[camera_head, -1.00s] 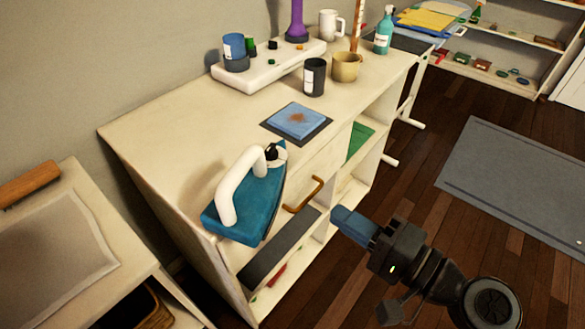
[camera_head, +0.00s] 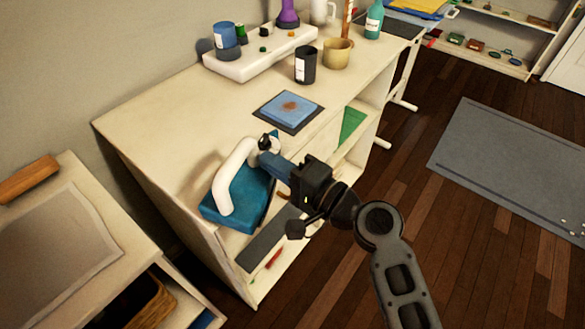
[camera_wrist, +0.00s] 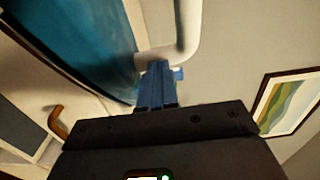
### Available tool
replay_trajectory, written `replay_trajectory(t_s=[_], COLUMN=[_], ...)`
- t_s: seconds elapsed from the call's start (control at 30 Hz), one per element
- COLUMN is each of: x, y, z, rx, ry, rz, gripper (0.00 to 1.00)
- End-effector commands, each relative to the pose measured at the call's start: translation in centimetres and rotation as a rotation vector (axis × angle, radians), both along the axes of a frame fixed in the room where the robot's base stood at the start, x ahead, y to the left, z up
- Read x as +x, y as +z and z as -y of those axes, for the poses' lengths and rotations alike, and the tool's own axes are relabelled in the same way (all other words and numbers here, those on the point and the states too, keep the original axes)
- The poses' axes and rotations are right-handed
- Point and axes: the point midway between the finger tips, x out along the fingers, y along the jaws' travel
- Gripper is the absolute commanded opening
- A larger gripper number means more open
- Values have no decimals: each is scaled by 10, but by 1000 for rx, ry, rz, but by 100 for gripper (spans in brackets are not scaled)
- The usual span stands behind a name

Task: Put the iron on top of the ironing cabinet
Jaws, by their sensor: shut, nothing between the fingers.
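The iron (camera_head: 241,198), with a teal body and a white handle, stands at the front left end of the cream cabinet top (camera_head: 160,114). My gripper (camera_head: 268,160) is shut and empty, with its blue fingers at the right side of the iron near the front of the handle. In the wrist view my gripper (camera_wrist: 158,72) points at the lower end of the white handle (camera_wrist: 188,35), and the teal body (camera_wrist: 85,40) fills the upper left. I cannot tell whether the fingertips touch the iron.
A blue pad (camera_head: 288,109) lies farther along the top. Behind it stand a black cup (camera_head: 306,66), a tan mug (camera_head: 337,54) and a white raised tray (camera_head: 259,66). A lower table (camera_head: 70,230) is at the left. The floor at the right is mostly clear.

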Motion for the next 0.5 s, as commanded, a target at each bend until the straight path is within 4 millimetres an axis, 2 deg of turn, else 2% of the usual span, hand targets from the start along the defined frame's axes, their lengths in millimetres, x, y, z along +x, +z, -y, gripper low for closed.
replay_trajectory(t_s=[0.5], x=[6], y=[-1], z=[-7], rx=[0], ry=[0], rz=[0], gripper=[0])
